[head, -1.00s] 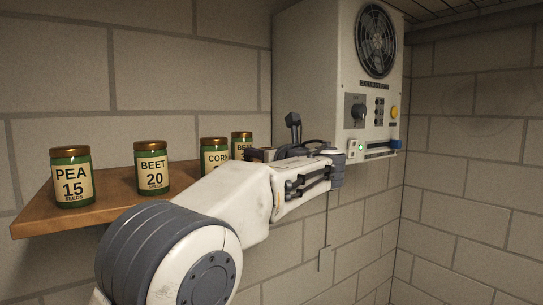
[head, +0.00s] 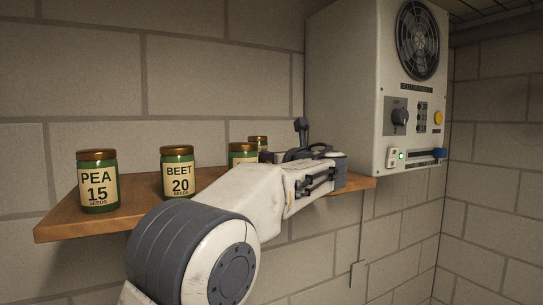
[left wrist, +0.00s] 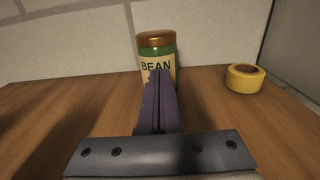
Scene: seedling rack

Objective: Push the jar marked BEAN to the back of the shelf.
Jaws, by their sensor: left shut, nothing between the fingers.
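The BEAN jar (left wrist: 157,47) has a green body, a copper-coloured lid and a cream label. In the left wrist view it stands upright near the back wall, straight ahead of my left gripper (left wrist: 160,76). The shut, empty fingers overlap the lower label; whether they touch it I cannot tell. In the head view the jar's lid and top (head: 258,140) show behind another jar, the rest hidden. My left gripper (head: 268,157) reaches over the wooden shelf (head: 70,226) from the front. My right gripper is not in view.
The PEA jar (head: 97,182), the BEET jar (head: 177,172) and a partly hidden jar (head: 242,153) stand left of my gripper. A yellow tape roll (left wrist: 243,79) lies right of the BEAN jar. A wall unit with a fan (head: 350,80) rises at the right.

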